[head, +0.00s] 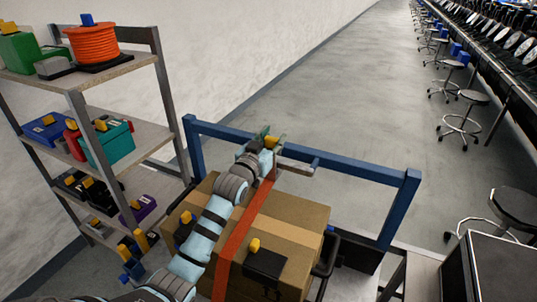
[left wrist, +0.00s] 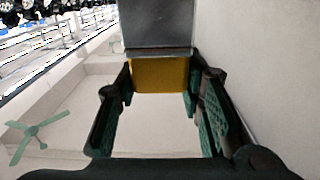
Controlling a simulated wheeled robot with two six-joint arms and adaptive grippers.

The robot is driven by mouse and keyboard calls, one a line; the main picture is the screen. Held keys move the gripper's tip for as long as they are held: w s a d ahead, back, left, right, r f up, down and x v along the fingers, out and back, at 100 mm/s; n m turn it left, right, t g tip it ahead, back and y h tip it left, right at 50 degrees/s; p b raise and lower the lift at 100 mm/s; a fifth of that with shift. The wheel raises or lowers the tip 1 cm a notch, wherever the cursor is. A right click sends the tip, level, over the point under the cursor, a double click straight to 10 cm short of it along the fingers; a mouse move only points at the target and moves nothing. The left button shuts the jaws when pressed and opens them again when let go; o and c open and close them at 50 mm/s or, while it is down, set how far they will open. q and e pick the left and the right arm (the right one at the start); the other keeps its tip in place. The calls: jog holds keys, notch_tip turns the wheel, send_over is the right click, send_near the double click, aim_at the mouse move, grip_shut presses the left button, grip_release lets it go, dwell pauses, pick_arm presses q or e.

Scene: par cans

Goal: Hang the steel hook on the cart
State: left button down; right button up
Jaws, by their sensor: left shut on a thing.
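My left gripper (head: 270,141) is over the cart's blue top rail (head: 345,170), its arm reaching across the boxes. It is shut on the steel hook's yellow grip, which shows between the fingers in the left wrist view (left wrist: 160,76). The hook's grey metal (left wrist: 157,34) extends beyond the yellow part. In the head view a grey metal piece (head: 298,167), seemingly the hook, lies close to the rail beside the gripper. I cannot tell whether it touches the rail. My right gripper is not in view.
Cardboard boxes (head: 297,218) with an orange strap (head: 246,225) fill the cart below my arm. A shelf rack (head: 139,143) with tools and an orange cable reel (head: 93,43) stands left. Stools (head: 461,127) line the right. The floor (head: 330,100) beyond the rail is clear.

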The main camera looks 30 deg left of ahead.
pick_arm(q)
jog(key=shift+w+f+b, duration=0.2)
jog(key=shift+w+b, duration=0.75)
jog(key=shift+w, duration=0.05)
jog(key=shift+f+b, duration=0.3)
jog(key=shift+f, duration=0.65)
jog(key=shift+s+f+b, duration=0.1)
jog(key=shift+f+b, duration=0.25)
jog(key=shift+f, duration=0.4)
